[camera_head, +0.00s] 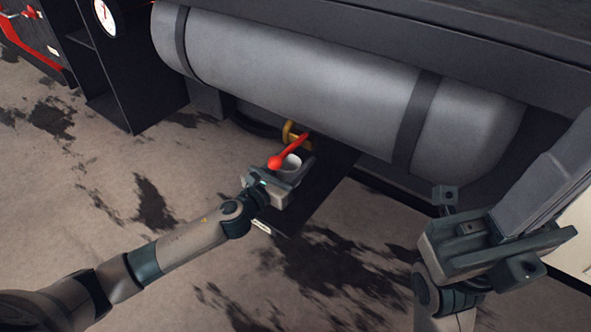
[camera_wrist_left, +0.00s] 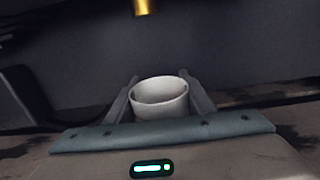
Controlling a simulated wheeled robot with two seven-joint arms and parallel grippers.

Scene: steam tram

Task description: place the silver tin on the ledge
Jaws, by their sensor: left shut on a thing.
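The silver tin (camera_head: 290,164) is a small, pale grey, open-topped cup, upright between the fingers of my left gripper (camera_head: 292,172). In the left wrist view, the tin (camera_wrist_left: 160,98) stands between the two fingers of my left gripper (camera_wrist_left: 158,78), which is shut on it. A dark flat ledge (camera_head: 318,192) juts out below the big grey cylinder, and the tin appears over it. I cannot tell whether the tin's base touches the ledge. My right gripper (camera_head: 485,235) is at the lower right, far from the tin; its fingers are not clear.
A red ball-ended lever (camera_head: 275,162) shows right beside the tin, with a yellow bracket (camera_head: 291,133) behind it. The grey cylinder (camera_head: 300,80) overhangs the back. A dark cabinet (camera_head: 125,70) stands at the left. The stained floor (camera_head: 190,200) is otherwise open.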

